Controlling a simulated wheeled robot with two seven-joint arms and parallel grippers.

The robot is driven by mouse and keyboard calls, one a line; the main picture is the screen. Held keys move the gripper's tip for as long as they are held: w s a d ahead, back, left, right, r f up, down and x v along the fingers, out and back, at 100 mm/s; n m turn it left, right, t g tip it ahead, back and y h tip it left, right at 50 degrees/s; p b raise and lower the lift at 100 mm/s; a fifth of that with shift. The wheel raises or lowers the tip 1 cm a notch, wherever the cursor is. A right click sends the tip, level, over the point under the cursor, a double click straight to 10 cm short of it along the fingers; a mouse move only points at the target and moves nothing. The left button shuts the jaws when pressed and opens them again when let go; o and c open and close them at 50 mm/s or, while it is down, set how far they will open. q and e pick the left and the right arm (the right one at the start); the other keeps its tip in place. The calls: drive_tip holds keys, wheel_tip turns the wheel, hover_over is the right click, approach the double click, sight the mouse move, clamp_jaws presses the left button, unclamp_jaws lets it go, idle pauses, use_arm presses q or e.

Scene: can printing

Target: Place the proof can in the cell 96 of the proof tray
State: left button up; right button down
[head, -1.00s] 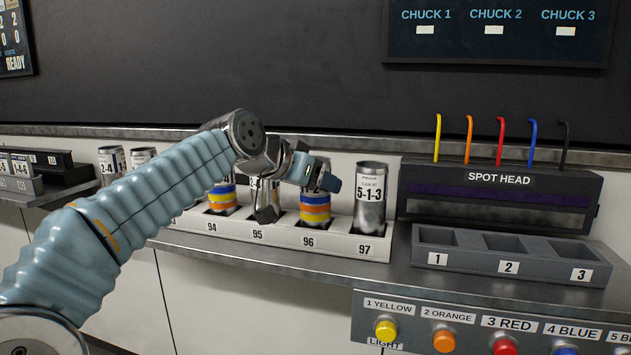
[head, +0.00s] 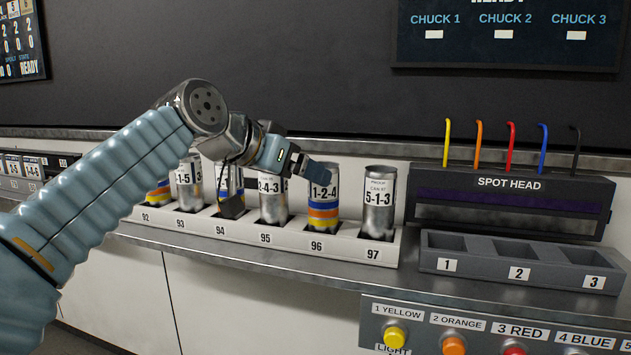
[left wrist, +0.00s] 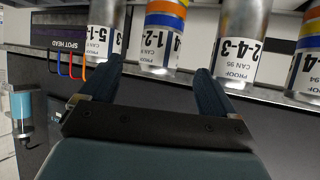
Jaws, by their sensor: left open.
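The proof can marked 1-2-4 (head: 322,209), with yellow, orange and blue bands, stands upright in cell 96 of the white proof tray (head: 268,240). It also shows in the left wrist view (left wrist: 164,28). My left gripper (head: 276,186) is open and in front of the tray, with its fingers pointing toward the cans. In the left wrist view nothing is between the fingers (left wrist: 160,72), and the banded can stands beyond them. One finger overlaps the can's top in the head view; I cannot tell if they touch. My right gripper is not in view.
Can 5-1-3 (head: 379,203) stands in cell 97 and can 2-4-3 (head: 272,198) in cell 95. More cans fill cells to the left. A grey three-slot holder (head: 515,262) and the spot head (head: 510,198) are at the right.

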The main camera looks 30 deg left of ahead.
use_arm(q)
drive_tip(key=shift+v, duration=1.85)
idle(1.0)
